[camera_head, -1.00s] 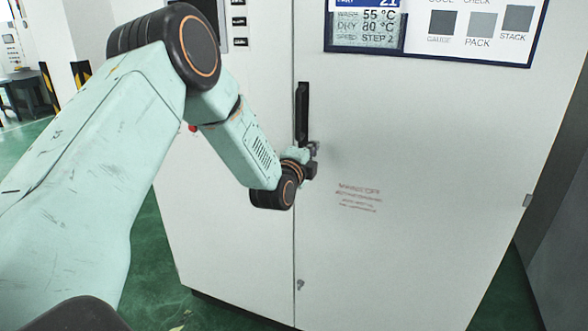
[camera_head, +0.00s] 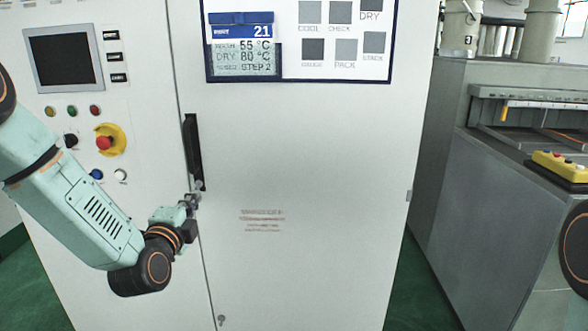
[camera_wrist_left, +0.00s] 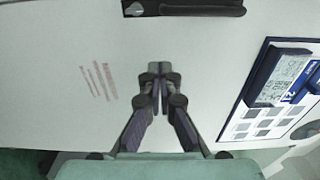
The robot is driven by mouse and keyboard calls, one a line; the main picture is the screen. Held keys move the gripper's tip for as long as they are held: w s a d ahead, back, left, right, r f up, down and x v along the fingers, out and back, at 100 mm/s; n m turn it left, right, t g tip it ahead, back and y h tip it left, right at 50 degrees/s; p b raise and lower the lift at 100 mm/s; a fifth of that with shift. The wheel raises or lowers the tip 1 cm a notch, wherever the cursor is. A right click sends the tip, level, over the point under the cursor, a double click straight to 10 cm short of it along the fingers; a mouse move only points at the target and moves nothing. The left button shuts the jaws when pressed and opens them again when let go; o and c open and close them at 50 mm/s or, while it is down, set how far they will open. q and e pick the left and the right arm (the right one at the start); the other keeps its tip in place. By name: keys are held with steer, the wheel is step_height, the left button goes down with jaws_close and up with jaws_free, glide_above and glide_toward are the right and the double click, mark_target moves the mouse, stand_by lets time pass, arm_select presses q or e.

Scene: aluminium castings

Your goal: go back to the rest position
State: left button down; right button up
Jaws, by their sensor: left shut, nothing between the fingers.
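My left gripper (camera_head: 194,197) is in front of the white cabinet (camera_head: 290,150), just below the lower end of its black door handle (camera_head: 193,150). In the left wrist view the fingers of my left gripper (camera_wrist_left: 159,72) are together with nothing between them, and the black handle (camera_wrist_left: 185,8) lies beyond the tips at the top edge. I cannot tell if the tips touch the door. My right gripper is not in view; a dark round joint at the right edge seems to be my right arm.
The cabinet carries a screen (camera_head: 65,57), a red emergency button on yellow (camera_head: 110,139) and a display sheet (camera_head: 243,58). A grey machine (camera_head: 460,160) stands at the right with a yellow button box (camera_head: 562,167). Green floor (camera_head: 415,285) shows between them.

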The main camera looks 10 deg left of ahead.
arm_select(q)
steer(key=s+d+f+n+g+h+b, duration=0.1)
steer(key=s+d+f+n+g, duration=0.3)
steer(key=f, duration=0.4)
steer(key=s+d+f+n+g+h+b, duration=0.1)
steer(key=s+d+f+n+g, duration=0.1)
steer(key=s+f+n, duration=0.4)
steer(key=s+d+f+n+g+h+b, duration=0.1)
steer(key=s+d+f+n+g, duration=0.2)
steer(key=f, duration=0.6)
steer(key=s+d+f+n+g+b, duration=0.1)
steer(key=s+f+g+b, duration=0.3)
steer(key=s+f, duration=0.6)
steer(key=s+d+f+n+g+b, duration=0.2)
steer(key=s+f, duration=0.8)
steer(key=s, duration=0.7)
steer(key=d+g+b, duration=0.1)
steer(key=d+g, duration=0.1)
steer(key=shift+d+f+g+b, duration=0.15)
steer(key=shift+g+b, duration=0.15)
steer(key=shift+b, duration=0.05)
